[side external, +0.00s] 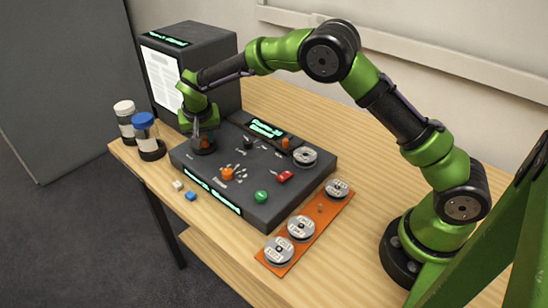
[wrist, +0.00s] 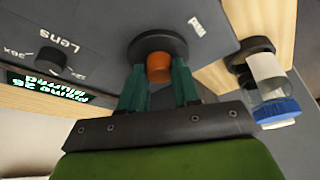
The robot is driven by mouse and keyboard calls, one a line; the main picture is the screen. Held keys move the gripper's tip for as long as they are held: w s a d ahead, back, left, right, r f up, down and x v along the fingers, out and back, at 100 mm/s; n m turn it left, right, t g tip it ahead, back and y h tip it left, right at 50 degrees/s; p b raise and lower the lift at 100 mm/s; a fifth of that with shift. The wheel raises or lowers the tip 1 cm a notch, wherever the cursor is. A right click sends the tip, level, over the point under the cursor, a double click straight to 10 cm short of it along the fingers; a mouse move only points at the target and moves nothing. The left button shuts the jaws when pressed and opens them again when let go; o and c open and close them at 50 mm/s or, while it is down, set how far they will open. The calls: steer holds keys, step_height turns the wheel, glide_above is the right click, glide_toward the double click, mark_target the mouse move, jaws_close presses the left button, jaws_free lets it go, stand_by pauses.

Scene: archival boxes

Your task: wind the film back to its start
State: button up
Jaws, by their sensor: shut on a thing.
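My gripper (side external: 204,132) is at the left end of the dark film-reader console (side external: 215,165). In the wrist view its two green fingers (wrist: 158,84) are shut on an orange knob (wrist: 159,67) that stands on a round black disc (wrist: 158,44). A silver film reel (side external: 304,156) sits on the console's right end. The console's display (side external: 264,128) glows green; in the wrist view it is upside down (wrist: 47,86) and its top line seems to read "Frame 36". The knob is mostly hidden by the gripper in the side view.
An orange rack (side external: 319,209) with several reels lies right of the console. The console top also carries an orange knob (side external: 227,174), a green knob (side external: 261,196) and a red control (side external: 285,176). A dark screen box (side external: 217,60) stands behind; blue-lidded (side external: 143,121) and white-lidded (side external: 124,107) jars stand left.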

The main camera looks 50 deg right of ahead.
steer(key=n+y, duration=0.1)
steer(key=n, duration=0.2)
steer(key=n+y, duration=0.1)
steer(key=n, duration=0.1)
steer(key=shift+d+n+t, duration=0.2)
steer(key=shift+n+t, duration=0.2)
steer(key=n+y, duration=0.2)
steer(key=n, duration=0.3)
steer(key=shift+g, duration=0.3)
steer(key=o, duration=1)
steer(key=shift+o, duration=0.2)
steer(key=shift+d+r, duration=0.1)
steer(key=v, duration=1.6)
steer(key=shift+s+d+r, duration=0.25)
steer(key=shift+r, duration=0.05)
